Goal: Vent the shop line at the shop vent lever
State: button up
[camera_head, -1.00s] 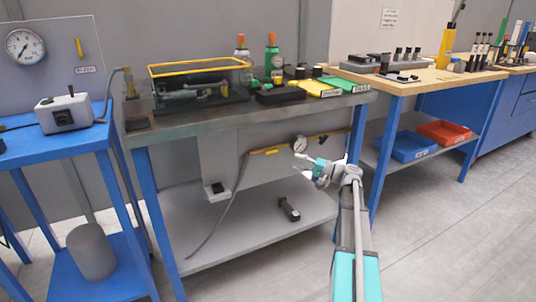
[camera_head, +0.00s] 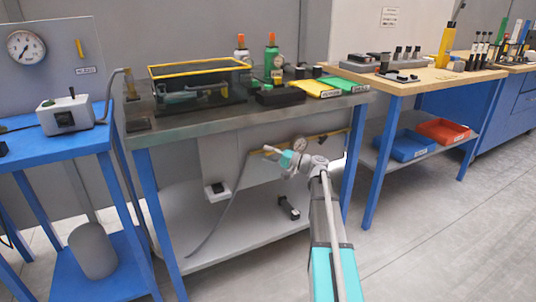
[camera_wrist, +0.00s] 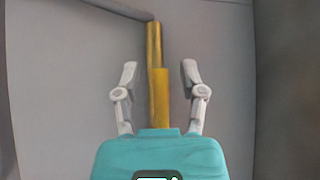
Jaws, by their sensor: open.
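My gripper (camera_head: 270,149) is in front of the grey panel under the middle bench, at the left end of a yellow bar (camera_head: 328,137). In the wrist view my gripper (camera_wrist: 159,73) is open, with one finger on each side of a yellow piece (camera_wrist: 160,97). I cannot tell whether this yellow piece is the shop vent lever or the line. No contact with the fingers shows. Another yellow lever (camera_head: 80,48) is on the left panel, its label unreadable.
A grey hose (camera_head: 229,205) hangs to the left.

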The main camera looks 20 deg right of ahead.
grip_shut()
dwell(0.3)
jog(key=shift+n+p, duration=0.3)
jog(key=shift+p, duration=0.15)
jog(key=n+g+h+p, duration=0.1)
jog(key=f+n+g+h+p, duration=0.1)
jog(key=p, duration=0.1)
jog(key=shift+d, duration=0.1)
jog(key=shift+d+f+n+g+h+p, duration=0.45)
jog(key=shift+d+n+h+p, duration=0.2)
jog(key=shift+n+h+p, duration=0.85)
jog(key=shift+d+f+n+g+h+p, duration=0.35)
jog(key=shift+d+f+n+h+p, duration=0.45)
jog(key=shift+h, duration=1.25)
jog(key=shift+d+f+n+g+h+p, duration=0.3)
jog(key=shift+d+n+g+h+p, duration=0.15)
jog(key=shift+n+h+p, duration=1)
jog(key=shift+m+h, duration=0.25)
jog(key=shift+h, duration=0.15)
